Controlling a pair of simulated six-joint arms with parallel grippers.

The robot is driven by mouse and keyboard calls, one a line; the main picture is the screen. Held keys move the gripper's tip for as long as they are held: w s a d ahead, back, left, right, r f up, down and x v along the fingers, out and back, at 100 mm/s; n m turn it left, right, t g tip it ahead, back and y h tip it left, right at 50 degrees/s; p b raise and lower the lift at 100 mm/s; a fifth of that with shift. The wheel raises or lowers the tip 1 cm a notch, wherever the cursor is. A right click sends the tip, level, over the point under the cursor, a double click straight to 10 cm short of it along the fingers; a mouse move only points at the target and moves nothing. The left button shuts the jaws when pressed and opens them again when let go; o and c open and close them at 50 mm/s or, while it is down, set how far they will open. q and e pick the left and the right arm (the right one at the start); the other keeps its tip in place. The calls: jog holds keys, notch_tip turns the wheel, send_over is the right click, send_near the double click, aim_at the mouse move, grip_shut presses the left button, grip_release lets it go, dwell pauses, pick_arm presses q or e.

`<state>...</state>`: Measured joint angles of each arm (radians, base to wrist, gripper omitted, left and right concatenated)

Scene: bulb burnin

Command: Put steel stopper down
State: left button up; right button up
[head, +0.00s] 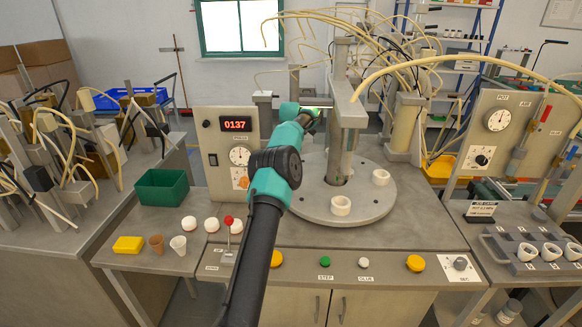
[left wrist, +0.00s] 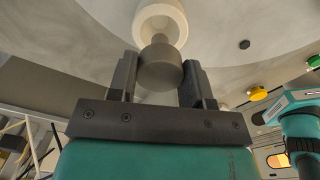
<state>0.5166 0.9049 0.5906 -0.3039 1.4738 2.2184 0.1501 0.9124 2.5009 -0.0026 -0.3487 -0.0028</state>
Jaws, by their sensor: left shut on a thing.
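The steel stopper (left wrist: 160,68) is a short, dark grey cylinder in the left wrist view. My left gripper (left wrist: 157,84) is shut on it, with one dark finger on each side. Beyond the stopper is a white ring-like holder (left wrist: 160,16) on a large grey round plate (left wrist: 95,12). The stopper overlaps the holder in this view; I cannot tell whether they touch. In the head view my teal and black arm reaches over the round turntable (head: 372,207). My right gripper is not in view.
White rings (head: 341,206) sit on the turntable around a central post (head: 347,130). A control box (head: 228,150) reading 0137 stands left. A green bin (head: 162,190), yellow tray (head: 128,244) and white bulbs (head: 189,223) lie on the left side table. A cup rack (head: 530,252) stands right.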

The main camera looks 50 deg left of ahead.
pick_arm(q)
jog(key=shift+f, duration=0.3)
jog(key=shift+f, duration=2.1)
jog(key=shift+f, duration=0.1)
jog(key=o, duration=1)
